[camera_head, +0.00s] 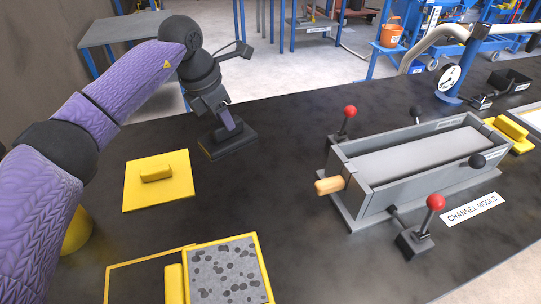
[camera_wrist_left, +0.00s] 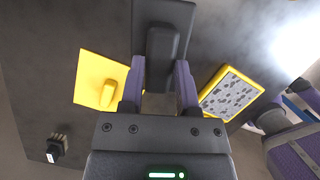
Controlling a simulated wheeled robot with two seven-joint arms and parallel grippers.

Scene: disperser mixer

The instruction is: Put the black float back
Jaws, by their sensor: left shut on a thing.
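The black float (camera_head: 234,143) is a dark flat plate with a raised handle, at the far left part of the dark bench. My left gripper (camera_head: 229,124) points down at it from above and is shut on its handle. In the left wrist view, the black float (camera_wrist_left: 163,14) reaches out ahead of the left gripper (camera_wrist_left: 160,92), with the handle between the purple fingers. I cannot tell whether the plate touches the bench or hangs just above it. My right gripper does not show.
A yellow float (camera_head: 180,190) lies nearer on the bench. A yellow-edged speckled panel (camera_head: 228,272) and a yellow-outlined dark area (camera_head: 125,285) are at the front. A grey channel mould (camera_head: 365,205) with red-knobbed levers stands right. The bench between is clear.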

